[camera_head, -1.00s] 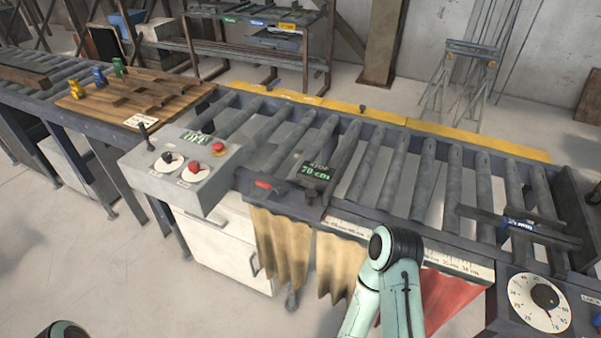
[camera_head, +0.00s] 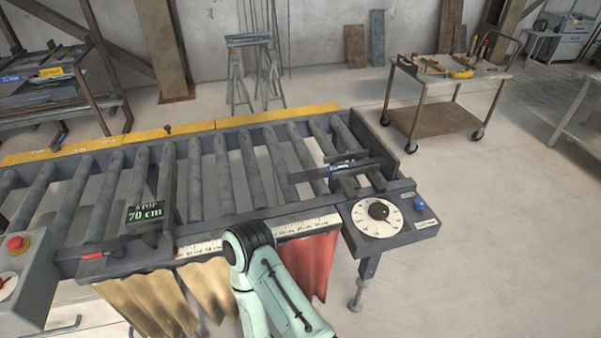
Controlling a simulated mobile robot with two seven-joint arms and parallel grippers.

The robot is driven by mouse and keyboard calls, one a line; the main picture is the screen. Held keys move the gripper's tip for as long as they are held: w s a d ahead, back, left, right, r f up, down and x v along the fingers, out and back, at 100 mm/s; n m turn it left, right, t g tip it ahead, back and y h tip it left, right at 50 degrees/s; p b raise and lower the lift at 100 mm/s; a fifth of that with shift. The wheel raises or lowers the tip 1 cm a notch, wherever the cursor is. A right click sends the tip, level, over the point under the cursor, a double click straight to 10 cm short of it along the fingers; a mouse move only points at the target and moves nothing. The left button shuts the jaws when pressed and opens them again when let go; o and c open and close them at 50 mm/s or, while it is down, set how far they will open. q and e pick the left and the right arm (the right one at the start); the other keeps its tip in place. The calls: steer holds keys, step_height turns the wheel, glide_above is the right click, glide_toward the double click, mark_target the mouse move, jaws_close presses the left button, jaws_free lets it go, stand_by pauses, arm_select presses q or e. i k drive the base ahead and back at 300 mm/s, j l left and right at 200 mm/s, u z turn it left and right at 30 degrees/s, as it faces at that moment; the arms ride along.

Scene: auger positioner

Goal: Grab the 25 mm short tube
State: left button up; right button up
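I cannot pick out a 25 mm short tube for certain. Dark bars with a blue label (camera_head: 340,168) lie across the right end of the roller conveyor (camera_head: 222,190); the label is too small to read. A rack (camera_head: 58,85) at the far left holds stock with blue and yellow labels, also unreadable. One of my arms rises at the bottom centre in front of the conveyor; its gripper does not show. My other gripper is not in view either.
A stop display reading 70 cm (camera_head: 145,212) sits on the conveyor. A dial (camera_head: 379,217) with a blue knob (camera_head: 419,204) is at its right end. A tool cart (camera_head: 440,95) stands behind right. Sawhorses (camera_head: 253,75) stand behind. The floor at right is clear.

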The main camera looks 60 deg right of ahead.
mark_target(326, 172)
steer(key=z, duration=2.4)
steer(key=k, duration=0.15)
steer(key=k+u, duration=0.3)
steer(key=k+j+u, duration=0.1)
steer(key=u, duration=0.25)
steer(key=k+u, duration=0.1)
steer(key=u, duration=1.7)
steer(key=k+l+u, duration=0.15)
steer(key=l+u, duration=0.15)
steer(key=u, duration=0.15)
steer(key=k+l+u, duration=0.15)
steer(key=u, duration=0.35)
steer(key=k+l, duration=1.5)
steer(key=k, duration=0.15)
